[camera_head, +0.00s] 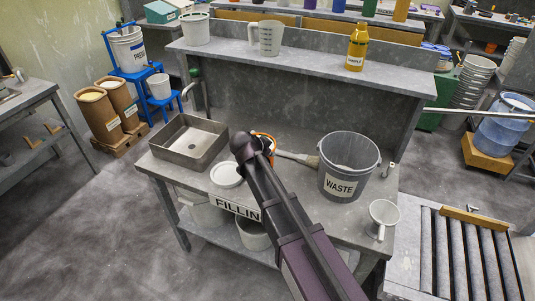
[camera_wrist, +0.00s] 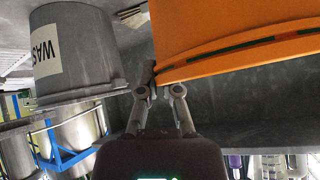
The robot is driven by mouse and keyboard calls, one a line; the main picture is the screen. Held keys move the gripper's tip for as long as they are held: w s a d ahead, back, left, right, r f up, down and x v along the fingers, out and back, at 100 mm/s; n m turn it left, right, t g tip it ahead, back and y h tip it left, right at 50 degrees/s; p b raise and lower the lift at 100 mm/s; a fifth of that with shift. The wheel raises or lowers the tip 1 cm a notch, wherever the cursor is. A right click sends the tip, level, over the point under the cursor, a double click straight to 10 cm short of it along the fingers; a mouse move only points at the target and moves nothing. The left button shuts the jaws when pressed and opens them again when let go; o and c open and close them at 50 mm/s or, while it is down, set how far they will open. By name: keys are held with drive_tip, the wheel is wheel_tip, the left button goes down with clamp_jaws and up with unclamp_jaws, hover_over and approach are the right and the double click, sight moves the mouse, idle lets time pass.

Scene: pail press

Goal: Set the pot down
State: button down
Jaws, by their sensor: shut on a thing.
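The orange pot (camera_head: 265,137) is mostly hidden behind my gripper in the head view; only part of its orange rim shows. In the wrist view its orange wall (camera_wrist: 230,35) fills the upper right, with a dark band along it. My gripper (camera_wrist: 158,82) is shut on the pot at its edge; the same gripper (camera_head: 250,150) in the head view is over the middle of the grey bench (camera_head: 285,190). I cannot tell whether the pot's base touches the bench.
A grey WASTE bucket (camera_head: 347,165) stands right of the pot, with a brush (camera_head: 297,158) between. A raised shelf (camera_head: 300,65) stands behind.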

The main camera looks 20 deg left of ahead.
sight(270, 160)
drive_tip(key=shift+f+b, duration=1.7)
drive_tip(key=shift+f, duration=0.35)
wheel_tip(270, 160, down, 4)
drive_tip(key=b, duration=0.3)
drive_tip(key=shift+r+b, duration=0.25)
drive_tip(key=shift+b, duration=0.1)
drive_tip(key=c, duration=0.8)
unclamp_jaws()
drive_tip(key=shift+s+r, duration=0.1)
